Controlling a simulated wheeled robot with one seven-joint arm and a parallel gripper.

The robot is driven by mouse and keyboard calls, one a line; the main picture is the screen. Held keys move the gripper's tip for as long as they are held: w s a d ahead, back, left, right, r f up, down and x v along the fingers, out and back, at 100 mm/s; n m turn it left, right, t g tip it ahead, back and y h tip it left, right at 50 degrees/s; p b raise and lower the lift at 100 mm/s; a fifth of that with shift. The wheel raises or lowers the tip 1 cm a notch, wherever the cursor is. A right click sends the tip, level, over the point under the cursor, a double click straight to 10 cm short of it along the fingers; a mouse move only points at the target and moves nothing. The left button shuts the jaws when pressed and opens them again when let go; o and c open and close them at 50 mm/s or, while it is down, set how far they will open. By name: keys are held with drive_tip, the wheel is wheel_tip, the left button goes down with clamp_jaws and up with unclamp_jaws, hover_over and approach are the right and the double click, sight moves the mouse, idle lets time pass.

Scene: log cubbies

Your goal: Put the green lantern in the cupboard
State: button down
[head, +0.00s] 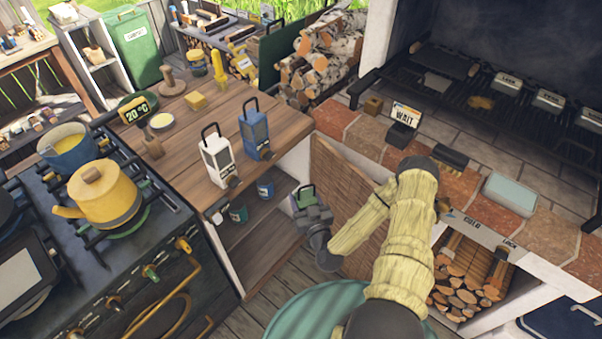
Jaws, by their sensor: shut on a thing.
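My gripper (306,206) is shut on the green lantern (304,193), in front of the cupboard's right side. Only a small green and pale part of the lantern shows; the gripper hides the rest. The cupboard (247,257) under the wooden counter is open at the front, with an inner shelf. A green jar (238,213) and a blue jar (265,188) stand on that shelf. A woven door (340,205) stands open to the right of the cupboard, close behind my gripper and arm.
A white lantern (217,160) and a blue lantern (254,132) stand near the counter's front edge (240,178), above the cupboard. A stove (100,265) with a yellow kettle (103,194) adjoins on the left. A brick grill ledge (450,190) is on the right. The cupboard's lower space looks empty.

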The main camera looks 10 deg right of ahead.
drive_tip(key=shift+m+h, duration=0.4)
drive_tip(key=shift+h, duration=0.2)
drive_tip(key=s+f, duration=0.2)
drive_tip(key=s, duration=0.1)
drive_tip(key=shift+s+a+f, duration=0.15)
drive_tip(key=shift+s+f, duration=0.15)
drive_tip(key=shift+d, duration=0.2)
drive_tip(key=shift+w, duration=0.1)
